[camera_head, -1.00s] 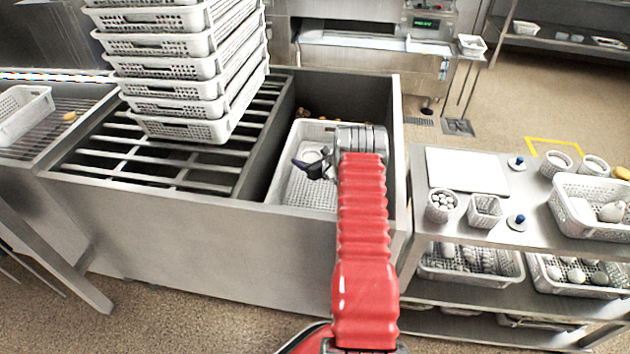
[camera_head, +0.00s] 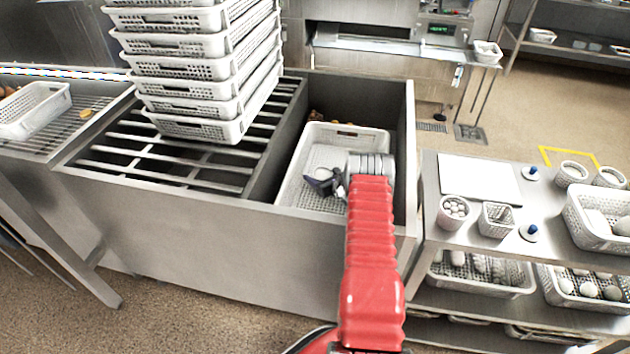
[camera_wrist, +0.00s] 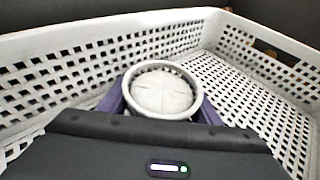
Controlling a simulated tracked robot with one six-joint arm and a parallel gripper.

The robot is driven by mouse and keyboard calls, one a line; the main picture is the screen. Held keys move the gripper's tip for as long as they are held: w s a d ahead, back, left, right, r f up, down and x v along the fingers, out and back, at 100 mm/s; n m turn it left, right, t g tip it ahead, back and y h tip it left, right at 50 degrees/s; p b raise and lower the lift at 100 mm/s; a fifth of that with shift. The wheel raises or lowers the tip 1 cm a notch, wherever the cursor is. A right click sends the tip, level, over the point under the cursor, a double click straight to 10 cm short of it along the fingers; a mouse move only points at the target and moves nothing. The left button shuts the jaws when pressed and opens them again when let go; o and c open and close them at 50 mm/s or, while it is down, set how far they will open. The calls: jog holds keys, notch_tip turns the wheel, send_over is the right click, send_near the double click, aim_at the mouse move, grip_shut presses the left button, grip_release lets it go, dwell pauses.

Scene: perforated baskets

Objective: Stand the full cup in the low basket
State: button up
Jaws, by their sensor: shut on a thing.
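The low basket (camera_head: 352,129) is white and perforated and stands sunk in a grey metal well. In the wrist view its walls (camera_wrist: 75,62) rise around the cup. The full cup (camera_wrist: 160,115) is white and round-rimmed, with a pale rounded content (camera_wrist: 162,90) filling its mouth. My gripper (camera_head: 325,182) is inside the basket outline in the head view. In the wrist view its purple fingers (camera_wrist: 112,100) are shut on the cup from both sides. The cup looks upright. Its base is hidden, so I cannot tell whether it touches the basket floor.
A tall stack of white baskets (camera_head: 200,75) stands on the slatted rack (camera_head: 165,160) left of the well. On the right, a steel cart (camera_head: 480,250) carries a white board (camera_head: 480,178), small cups and more baskets. The basket floor beside the cup looks clear.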

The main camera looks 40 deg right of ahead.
jog(key=shift+f, duration=0.9)
jog(key=shift+f, duration=0.45)
